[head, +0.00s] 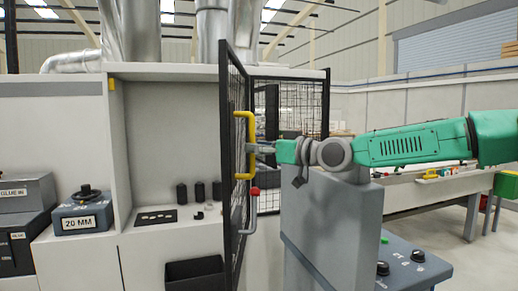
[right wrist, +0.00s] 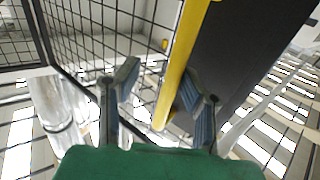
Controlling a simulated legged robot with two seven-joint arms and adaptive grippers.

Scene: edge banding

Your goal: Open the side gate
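The side gate (head: 236,120) is a black-framed wire mesh panel, seen nearly edge-on in the head view. My right gripper (head: 258,147) is at the lower half of the yellow handle. In the right wrist view the handle (right wrist: 176,70) runs between the two spread fingers of the gripper (right wrist: 160,78). The right finger is close to the handle; I cannot tell whether it touches. The left gripper is not in view.
Another mesh panel (head: 300,98) stands behind the gate. A grey cabinet (head: 325,220) stands below my right arm. The machine recess with several black cylinders (head: 182,194) is left of the gate. A 20 MM box (head: 82,215) is at far left.

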